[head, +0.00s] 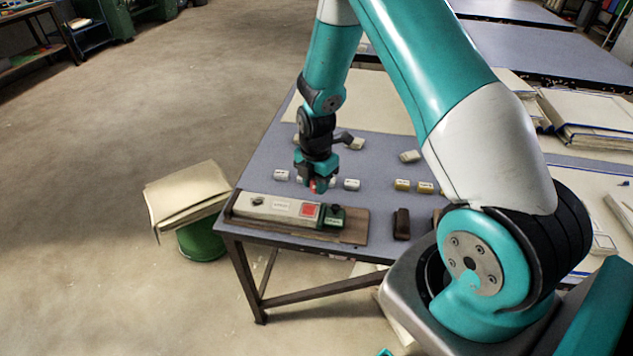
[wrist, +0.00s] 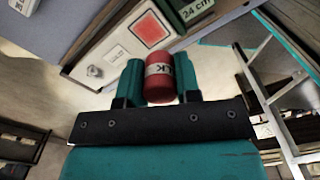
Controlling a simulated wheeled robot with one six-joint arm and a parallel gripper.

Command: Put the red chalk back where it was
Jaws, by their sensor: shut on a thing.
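The red chalk (wrist: 159,80) is a short red cylinder with a pale label band. My gripper (head: 316,183) is shut on it, with a teal finger on either side in the wrist view. In the head view the red chalk (head: 319,187) shows between the fingertips, over the blue-grey table (head: 265,168) and just behind the long pale box. I cannot tell whether it touches the table. White labelled pieces (head: 351,184) lie in a row beside my gripper; one is partly hidden behind it.
The long pale box (head: 265,207) with a red square and green end lies at the front edge. Yellow-banded pieces (head: 402,185) and a dark brown block (head: 401,224) are to the right. A pale sheet (head: 378,105) covers the back. Left of the row is clear.

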